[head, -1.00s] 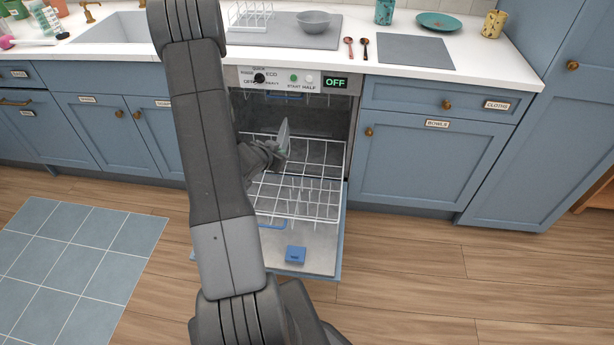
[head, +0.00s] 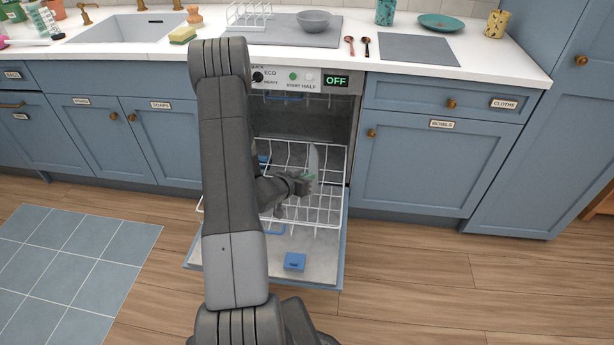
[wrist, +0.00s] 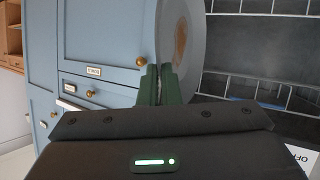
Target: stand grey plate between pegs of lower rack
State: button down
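My gripper (head: 309,178) is shut on the grey plate (head: 314,160), which stands upright and nearly edge-on to the head camera. In the wrist view the gripper's green fingertips (wrist: 158,78) pinch the rim of the plate (wrist: 196,30), and a brown patch shows on its face. The white wire lower rack (head: 325,214) is pulled out over the open dishwasher door. The plate and gripper appear over the rack's right part in the head view. I cannot tell whether the plate touches the rack. My arm hides the rack's left part and most pegs.
The open dishwasher door (head: 322,268) carries a blue block (head: 294,262). Blue cabinets (head: 430,170) stand on both sides. Above is the counter with a grey bowl (head: 314,21) and two spoons. The floor to the right is clear.

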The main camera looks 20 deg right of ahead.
notch_tip(320, 180, down, 12)
jog(key=b, duration=0.9)
jog(key=shift+r, duration=0.15)
jog(key=c, duration=1.6)
grip_release()
jog(key=shift+o, duration=0.2)
notch_tip(320, 180, up, 10)
jog(key=p, duration=0.6)
notch_tip(320, 180, down, 9)
jog(key=b, duration=0.5)
jog(key=shift+b, duration=0.4)
